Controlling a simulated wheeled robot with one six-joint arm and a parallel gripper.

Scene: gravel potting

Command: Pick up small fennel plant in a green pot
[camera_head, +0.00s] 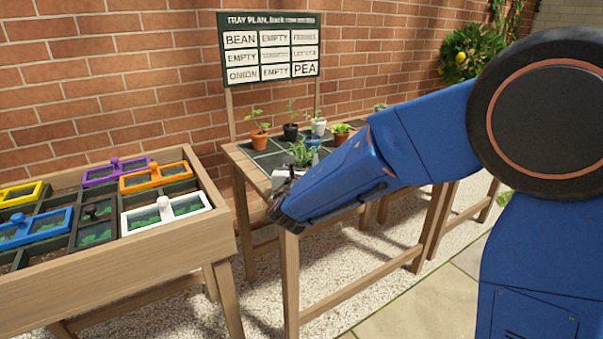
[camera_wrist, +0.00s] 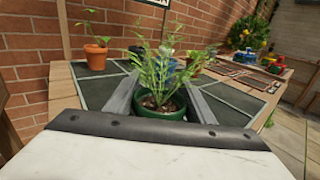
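The small fennel plant (camera_wrist: 158,70) has fine feathery green leaves and stands upright in a round green pot (camera_wrist: 160,112) with brown soil. In the wrist view the pot is between the two grey fingers of my gripper (camera_wrist: 162,92), one on each side. The pot looks close to both fingers, but I cannot tell whether they touch it.
A terracotta pot plant (camera_head: 259,138), a black pot (camera_head: 290,131), a white pot (camera_head: 318,126) and another orange pot (camera_head: 340,134) stand behind on the table (camera_head: 240,155). A sign board (camera_head: 270,50) rises at the back. A wooden planter (camera_head: 175,240) with coloured frames stands left.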

